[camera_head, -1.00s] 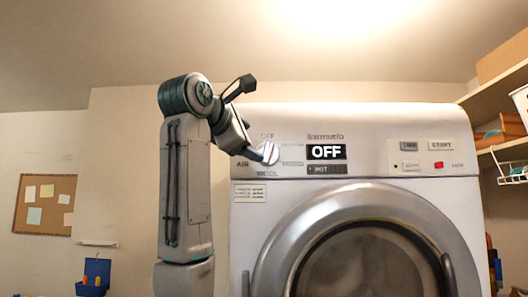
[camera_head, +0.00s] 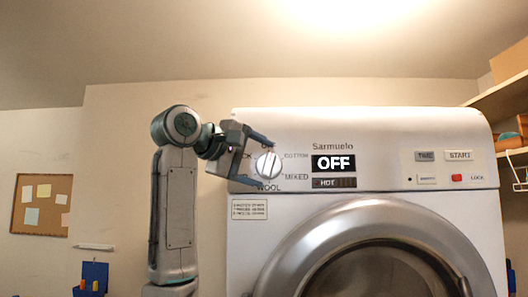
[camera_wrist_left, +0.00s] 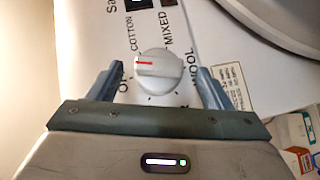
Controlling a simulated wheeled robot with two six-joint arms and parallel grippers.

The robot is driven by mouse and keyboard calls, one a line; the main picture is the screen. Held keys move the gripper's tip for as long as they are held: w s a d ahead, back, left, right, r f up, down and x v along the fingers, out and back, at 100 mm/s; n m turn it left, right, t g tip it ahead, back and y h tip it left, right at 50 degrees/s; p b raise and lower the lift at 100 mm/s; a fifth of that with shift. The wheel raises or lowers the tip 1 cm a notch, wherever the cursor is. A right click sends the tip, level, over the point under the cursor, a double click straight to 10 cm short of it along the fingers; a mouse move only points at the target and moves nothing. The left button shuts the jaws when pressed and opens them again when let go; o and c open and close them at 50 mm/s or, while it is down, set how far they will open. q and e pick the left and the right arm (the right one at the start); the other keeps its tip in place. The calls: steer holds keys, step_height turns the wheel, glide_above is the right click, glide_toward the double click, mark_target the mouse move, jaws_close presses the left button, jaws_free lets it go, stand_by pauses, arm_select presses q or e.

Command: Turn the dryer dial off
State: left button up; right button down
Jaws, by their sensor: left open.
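The dryer dial (camera_head: 267,165) is a round white knob on the left of the dryer's front panel. In the wrist view the dial shows beyond and between the open fingers of the left gripper (camera_wrist_left: 158,88), with gaps on both sides. My right gripper is not in view.
The dryer (camera_head: 365,120) has a round door (camera_head: 300,235) below the panel. START (camera_head: 459,155) and other buttons are on the panel's right. Shelves (camera_head: 508,92) stand at the far right. A corkboard (camera_head: 42,190) hangs on the left wall.

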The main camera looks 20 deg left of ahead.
arm_select(q)
steer(key=shift+w+d, duration=0.3)
steer(key=shift+w, duration=0.25)
steer(key=shift+w+d+f+p, duration=0.15)
steer(key=shift+w+d+p, duration=0.1)
steer(key=shift+p, duration=0.1)
steer(key=shift+a, duration=0.1)
steer(key=c, duration=0.9)
steer(key=shift+f+b, duration=0.25)
steer(key=shift+b, duration=0.3)
steer(key=n+t+h+b, duration=0.1)
steer(key=b, duration=0.2)
steer(key=shift+f, duration=0.2)
steer(key=shift+r+n+t+b, duration=0.2)
steer(key=shift+n+t+b, duration=0.2)
steer(key=shift+n+b, duration=0.15)
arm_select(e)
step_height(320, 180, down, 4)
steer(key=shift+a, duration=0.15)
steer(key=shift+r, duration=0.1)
arm_select(q)
steer(key=o, duration=0.9)
